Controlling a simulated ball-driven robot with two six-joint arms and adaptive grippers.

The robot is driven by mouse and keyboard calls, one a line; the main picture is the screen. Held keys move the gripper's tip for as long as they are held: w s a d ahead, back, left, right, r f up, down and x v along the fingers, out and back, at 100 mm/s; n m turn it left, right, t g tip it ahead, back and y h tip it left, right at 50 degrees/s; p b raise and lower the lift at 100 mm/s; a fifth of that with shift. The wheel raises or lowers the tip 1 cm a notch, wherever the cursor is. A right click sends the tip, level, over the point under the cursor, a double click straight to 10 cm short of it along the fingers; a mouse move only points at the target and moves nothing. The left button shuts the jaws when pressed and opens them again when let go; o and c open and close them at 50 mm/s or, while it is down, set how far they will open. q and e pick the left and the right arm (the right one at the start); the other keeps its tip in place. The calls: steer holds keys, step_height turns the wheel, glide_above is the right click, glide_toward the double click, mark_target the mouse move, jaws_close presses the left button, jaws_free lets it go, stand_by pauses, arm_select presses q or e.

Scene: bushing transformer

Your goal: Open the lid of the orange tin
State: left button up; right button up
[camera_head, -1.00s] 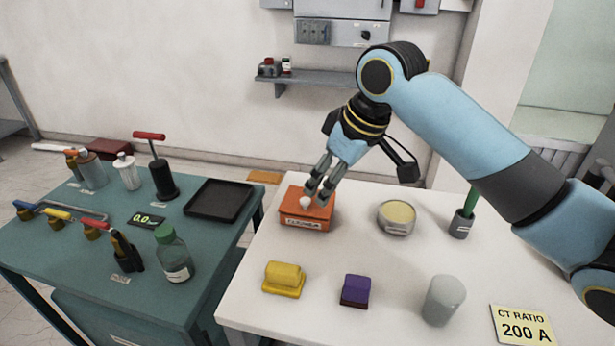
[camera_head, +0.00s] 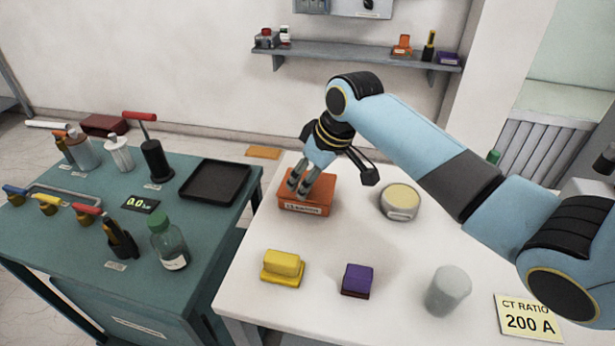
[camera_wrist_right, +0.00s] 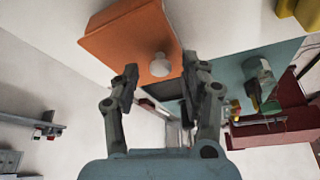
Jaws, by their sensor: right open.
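The orange tin (camera_head: 320,192) stands near the back left corner of the white table, with a label on its front. Its lid looks shut. My right gripper (camera_head: 297,190) is over the tin's left part, pointing down and hiding part of its top. In the right wrist view the tin's orange top (camera_wrist_right: 122,42) carries a white round knob (camera_wrist_right: 160,65). The open fingers of the right gripper (camera_wrist_right: 161,78) stand on both sides of the knob, with gaps visible. In the head view the knob is hidden by the fingers. My left gripper is not in view.
A round tin with a pale yellow top (camera_head: 400,200) stands right of the orange tin. A yellow block (camera_head: 282,267), a purple block (camera_head: 357,280), a grey cylinder (camera_head: 447,290) and a CT ratio sign (camera_head: 527,318) are nearer. A teal bench (camera_head: 205,230) holds tools at left.

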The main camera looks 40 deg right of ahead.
steer(key=shift+f, duration=0.1)
steer(key=c, duration=0.4)
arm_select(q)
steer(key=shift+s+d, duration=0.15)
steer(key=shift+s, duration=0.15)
arm_select(e)
jaws_close()
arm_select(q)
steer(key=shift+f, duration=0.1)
arm_select(e)
steer(key=shift+w, duration=0.1)
